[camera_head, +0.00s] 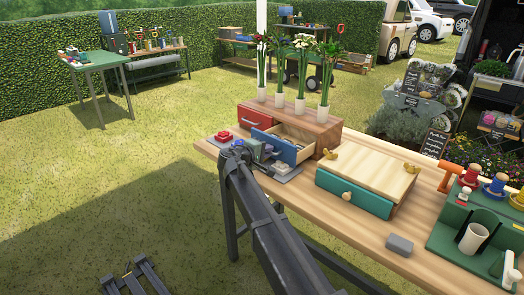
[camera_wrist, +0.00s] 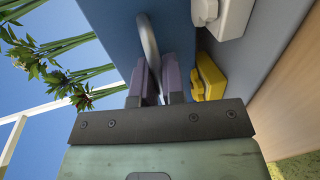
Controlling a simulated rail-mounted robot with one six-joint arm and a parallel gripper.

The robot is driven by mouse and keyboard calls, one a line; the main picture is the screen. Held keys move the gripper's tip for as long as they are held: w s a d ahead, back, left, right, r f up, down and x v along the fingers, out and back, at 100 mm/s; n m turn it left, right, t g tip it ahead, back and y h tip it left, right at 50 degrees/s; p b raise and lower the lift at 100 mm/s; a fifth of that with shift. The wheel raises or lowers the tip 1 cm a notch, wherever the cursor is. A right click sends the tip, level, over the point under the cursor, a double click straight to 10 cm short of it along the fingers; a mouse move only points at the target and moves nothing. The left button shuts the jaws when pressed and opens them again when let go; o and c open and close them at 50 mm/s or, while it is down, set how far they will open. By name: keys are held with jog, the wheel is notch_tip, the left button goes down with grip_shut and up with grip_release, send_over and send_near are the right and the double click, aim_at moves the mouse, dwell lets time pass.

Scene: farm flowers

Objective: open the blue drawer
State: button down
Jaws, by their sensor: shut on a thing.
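The blue drawer (camera_head: 276,150) is part of a small wooden cabinet (camera_head: 318,127) on the long table. It stands pulled out of the cabinet, with its pale wooden inside showing. My gripper (camera_head: 262,149) is at its blue front, reaching in from the left. In the wrist view my gripper (camera_wrist: 158,75) is shut on the curved metal handle (camera_wrist: 148,42) of the drawer. The blue drawer front (camera_wrist: 108,25) fills the upper middle there. My gripper partly hides the front in the head view.
A closed red drawer (camera_head: 254,113) sits left of the blue one. Several flowers in white vases stand on the cabinet. A grey mat (camera_head: 291,172) bears a red piece (camera_head: 224,136). A teal-fronted box (camera_head: 354,194) and a green rack (camera_head: 462,238) stand to the right.

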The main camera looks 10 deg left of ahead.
jog(key=c, duration=1.5)
grip_release()
jog(key=p+v, duration=0.2)
jog(key=v, duration=0.8)
jog(key=shift+s+a+r, duration=0.1)
jog(key=shift+s+a, duration=0.1)
jog(key=shift+s, duration=0.15)
jog(key=s+d+f+m+g+y+p, duration=0.25)
jog(key=s+d+g+p, duration=0.2)
jog(key=s+d, duration=0.5)
jog(key=s+d+f+m+g+y+p, duration=0.15)
jog(key=s+d+m+g+p, duration=0.4)
jog(key=d, duration=0.75)
jog(key=s+d+r+m+g+y+p, duration=0.1)
jog(key=s+d+r+p, duration=0.1)
jog(key=d, duration=0.4)
jog(key=s+d+r+m+g+y+p, duration=0.1)
jog(key=s+d+r+p, duration=0.1)
jog(key=s+d, duration=0.3)
jog(key=s+d+r+m+g+y+p, duration=0.1)
jog(key=s+d+r+y+p, duration=0.1)
jog(key=d, duration=0.4)
jog(key=shift+s+d+r+m+p, duration=0.2)
jog(key=shift+s+r+p, duration=0.05)
jog(key=shift+s, duration=0.2)
jog(key=shift+s+d+r+m+p, duration=0.15)
jog(key=shift+s+r+m+p, duration=0.1)
jog(key=shift+s, duration=0.2)
